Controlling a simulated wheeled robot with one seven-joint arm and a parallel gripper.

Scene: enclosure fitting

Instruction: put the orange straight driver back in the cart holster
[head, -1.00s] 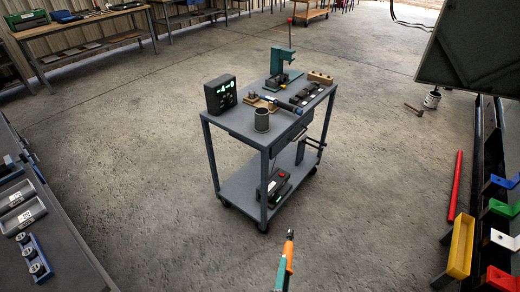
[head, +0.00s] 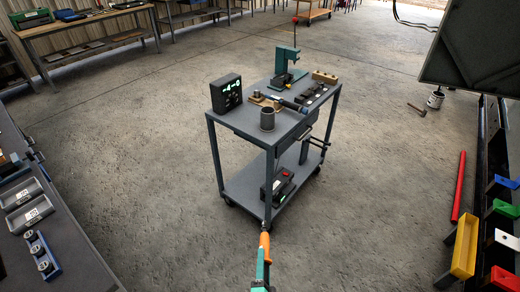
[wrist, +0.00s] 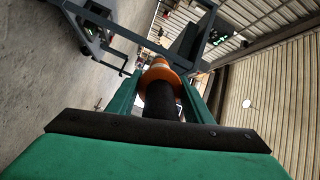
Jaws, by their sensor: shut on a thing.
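My gripper (head: 263,264) is shut on the orange straight driver (head: 265,242) at the bottom centre of the head view, in front of the cart (head: 240,193). The driver points up and away, its tip close to the cart's near leg in the picture; I cannot tell whether they touch. In the wrist view the driver's orange collar (wrist: 158,73) and dark body (wrist: 162,100) lie between the green fingers. A grey round open cup (head: 267,119) stands on the near corner of the cart top and looks like the holster. It appears empty.
The cart top also holds a counter display (head: 226,93), a teal press (head: 285,67) and a dark-and-blue tool (head: 290,104). A black box (head: 277,187) sits on the lower shelf. A bench stands at left, coloured bins (head: 464,248) at right. Floor around the cart is open.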

